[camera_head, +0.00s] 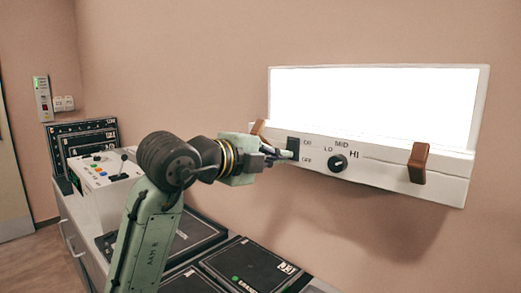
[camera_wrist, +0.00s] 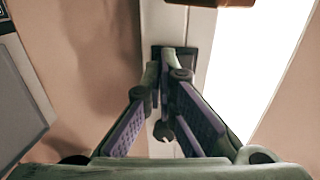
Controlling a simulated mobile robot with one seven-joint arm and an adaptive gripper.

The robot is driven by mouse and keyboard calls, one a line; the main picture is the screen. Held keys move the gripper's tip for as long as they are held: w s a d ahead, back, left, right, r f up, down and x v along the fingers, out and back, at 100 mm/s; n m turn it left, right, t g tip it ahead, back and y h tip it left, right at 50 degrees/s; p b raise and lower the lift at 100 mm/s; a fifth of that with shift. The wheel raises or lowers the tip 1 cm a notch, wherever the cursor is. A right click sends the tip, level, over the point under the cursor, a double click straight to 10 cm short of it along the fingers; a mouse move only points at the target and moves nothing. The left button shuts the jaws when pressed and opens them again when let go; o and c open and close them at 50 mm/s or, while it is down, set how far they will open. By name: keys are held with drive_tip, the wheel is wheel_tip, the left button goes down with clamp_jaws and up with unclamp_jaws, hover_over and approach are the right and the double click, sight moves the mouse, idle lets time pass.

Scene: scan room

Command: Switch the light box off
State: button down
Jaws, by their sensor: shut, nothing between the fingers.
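The light box (camera_head: 388,177) is fixed to the wall at the right, and its panel (camera_head: 375,105) glows bright white. Its dark switch (camera_head: 293,144) sits at the left of the front strip, beside ON and OFF lettering. My gripper (camera_head: 288,155) is shut and empty, with its fingertips at the switch. In the wrist view the closed fingertips (camera_wrist: 173,62) lie over the dark switch plate (camera_wrist: 191,58) and hide much of it. I cannot tell whether they touch it or which way the rocker is tilted. The lit panel also shows in the wrist view (camera_wrist: 255,70).
A black round knob (camera_head: 338,162) marked LO, MID, HI is just right of the switch. Brown clips stand at the left (camera_head: 258,129) and right (camera_head: 417,163) of the strip. Below are a counter with black cases (camera_head: 250,266) and a control panel (camera_head: 103,170).

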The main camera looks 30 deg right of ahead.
drive_tip(key=shift+w+d+f, duration=0.1)
drive_tip(key=shift+w+d, duration=0.15)
drive_tip(key=shift+d, duration=0.3)
drive_tip(key=shift+d+f+h+b, duration=0.15)
drive_tip(key=shift+d+h+b, duration=0.25)
drive_tip(key=shift+b, duration=0.6)
drive_tip(key=shift+a+f, duration=0.1)
